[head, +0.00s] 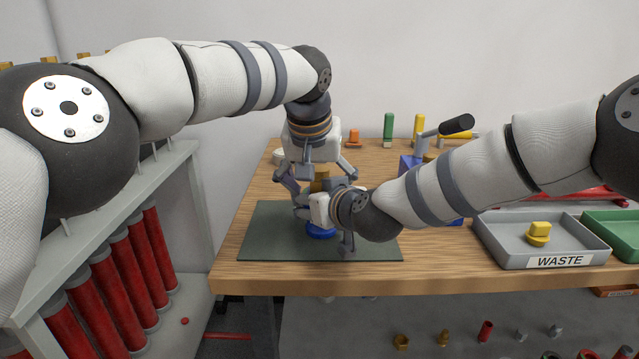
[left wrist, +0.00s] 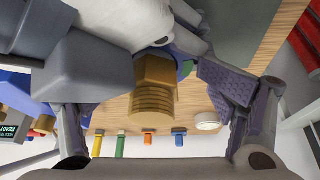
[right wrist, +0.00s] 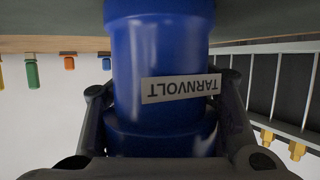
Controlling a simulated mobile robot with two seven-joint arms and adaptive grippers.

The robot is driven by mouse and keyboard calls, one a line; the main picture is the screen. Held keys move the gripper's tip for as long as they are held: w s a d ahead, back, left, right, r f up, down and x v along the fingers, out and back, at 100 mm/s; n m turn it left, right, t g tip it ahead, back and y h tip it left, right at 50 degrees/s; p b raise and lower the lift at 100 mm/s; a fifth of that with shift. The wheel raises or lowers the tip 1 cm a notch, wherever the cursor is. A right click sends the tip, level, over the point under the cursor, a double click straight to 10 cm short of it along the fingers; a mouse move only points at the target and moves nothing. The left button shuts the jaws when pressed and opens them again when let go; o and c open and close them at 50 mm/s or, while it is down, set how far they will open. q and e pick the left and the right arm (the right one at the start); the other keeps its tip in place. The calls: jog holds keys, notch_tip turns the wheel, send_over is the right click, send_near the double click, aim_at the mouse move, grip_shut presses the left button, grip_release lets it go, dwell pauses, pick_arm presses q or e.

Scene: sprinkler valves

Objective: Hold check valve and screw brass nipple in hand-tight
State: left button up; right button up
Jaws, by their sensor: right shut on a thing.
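The blue check valve (right wrist: 160,65) fills the middle of the right wrist view, with a label reading TARNVOLT upside down. My right gripper (right wrist: 165,130) is shut on its body; in the head view the valve's blue bottom (head: 320,232) shows at the green mat. The brass nipple (left wrist: 153,95), with a hex part and thread, shows in the left wrist view and above the valve in the head view (head: 320,177). My left gripper (left wrist: 155,110) points down over the nipple, its fingers open on both sides with gaps. Whether the nipple's lower end sits in the valve is hidden.
The dark green mat (head: 270,240) lies on the wooden table (head: 430,272). A grey WASTE tray (head: 490,240) holds a yellow fitting (head: 539,233). A green tray (head: 612,222) is at the right. Several coloured items stand along the back. A rack of red cylinders (head: 115,265) is at the left.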

aim_at(326, 168)
pick_arm(q)
jog(key=shift+s+d+f+m+g, duration=0.15)
jog(key=shift+s+d+f+g, duration=0.1)
jog(key=shift+f, duration=0.25)
jog(key=shift+s+d+f+m+g, duration=0.1)
jog(key=shift+s+f+m+g, duration=0.1)
jog(key=shift+f, duration=0.3)
jog(key=c, duration=0.4)
jog(key=shift+w+a+r+t, duration=0.1)
jog(key=shift+w+r+t, duration=0.2)
jog(key=shift+r, duration=0.3)
jog(key=shift+w+r+t, duration=0.15)
jog(key=shift+w+r, duration=0.15)
jog(key=shift+r, duration=0.25)
jog(key=c, duration=0.3)
jog(key=r, duration=0.1)
jog(key=r+m, duration=0.1)
jog(key=d+r, duration=0.1)
jog(key=shift+s+m+t+h, duration=0.3)
jog(key=shift+m+h, duration=0.05)
jog(key=shift+h, duration=0.05)
jog(key=a+v, duration=0.1)
jog(key=v, duration=0.7)
jog(key=x, duration=0.7)
jog(key=shift+w, duration=0.1)
grip_shut()
jog(key=shift+d+m+h, duration=0.1)
jog(key=shift+m+h, duration=0.9)
jog(key=shift+m, duration=0.7)
